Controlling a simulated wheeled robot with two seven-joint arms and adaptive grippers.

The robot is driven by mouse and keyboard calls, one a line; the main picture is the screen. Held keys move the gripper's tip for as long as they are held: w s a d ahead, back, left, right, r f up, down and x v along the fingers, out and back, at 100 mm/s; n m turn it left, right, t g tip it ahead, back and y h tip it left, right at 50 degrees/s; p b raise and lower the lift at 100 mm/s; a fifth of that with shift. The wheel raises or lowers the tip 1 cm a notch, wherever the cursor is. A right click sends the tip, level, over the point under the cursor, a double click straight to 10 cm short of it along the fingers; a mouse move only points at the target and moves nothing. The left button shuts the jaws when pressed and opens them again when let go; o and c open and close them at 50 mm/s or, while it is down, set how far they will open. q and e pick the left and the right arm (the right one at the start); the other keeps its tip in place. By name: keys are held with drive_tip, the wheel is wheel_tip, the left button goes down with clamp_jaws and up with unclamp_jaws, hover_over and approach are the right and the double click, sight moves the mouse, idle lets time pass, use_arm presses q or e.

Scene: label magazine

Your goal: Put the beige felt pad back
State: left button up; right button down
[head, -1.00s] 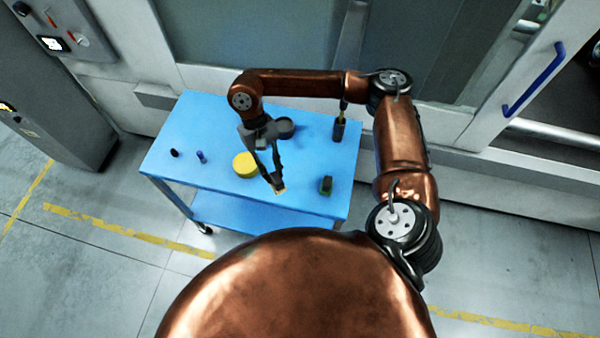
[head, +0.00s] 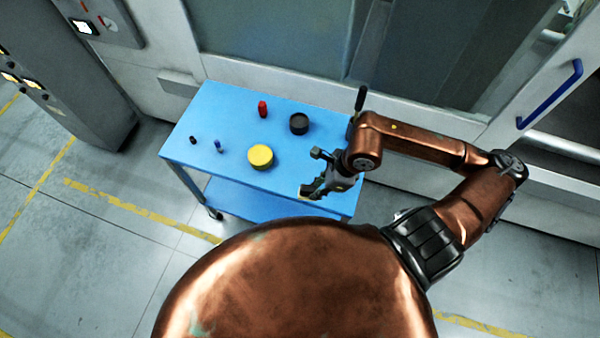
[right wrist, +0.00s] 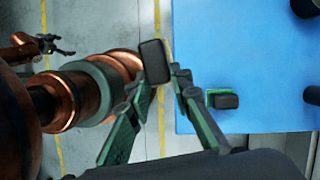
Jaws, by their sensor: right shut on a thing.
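My right gripper (head: 311,188) is shut on the beige felt pad (head: 304,191), above the front right part of the blue table. In the head view a small beige patch shows at the fingertips. In the right wrist view the gripper (right wrist: 157,82) has the pad (right wrist: 154,60) between its two fingers, with its dark face showing and the beige side hidden. A green felt pad with a dark back (right wrist: 222,99) lies on the table to the right of the fingers; in the head view my arm hides it. My left gripper (right wrist: 56,44) is small at the upper left, empty, its fingers apart.
The blue table (head: 215,115) holds a yellow round tin (head: 260,157), a black round container (head: 299,123), a red bottle-like thing (head: 262,109), and small blue (head: 218,146) and black (head: 193,140) things. The front middle of the top is clear. A machine wall stands behind.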

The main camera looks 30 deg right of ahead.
drive_tip(key=w+d+f, duration=0.1)
drive_tip(key=w+f, duration=0.1)
drive_tip(key=w, duration=0.2)
drive_tip(key=w+d+f+m+p, duration=0.1)
drive_tip(key=w+f, duration=0.2)
drive_tip(key=w+d+f+m+p, duration=0.1)
drive_tip(key=w+d+f, duration=0.1)
drive_tip(key=w+f, duration=0.1)
drive_tip(key=shift+w+t+h, duration=0.3)
drive_tip(key=shift+w, duration=0.5)
drive_tip(key=shift+w+d+f, duration=0.2)
drive_tip(key=shift+w+f, duration=0.25)
drive_tip(key=shift+f, duration=0.2)
wheel_tip(320, 180, down, 2)
drive_tip(key=shift+f+p, duration=0.1)
drive_tip(key=shift+p, duration=0.4)
drive_tip(key=shift+f, duration=0.3)
drive_tip(key=shift+f, duration=0.1)
drive_tip(key=c, duration=1.7)
unclamp_jaws()
drive_tip(key=shift+c, duration=0.2)
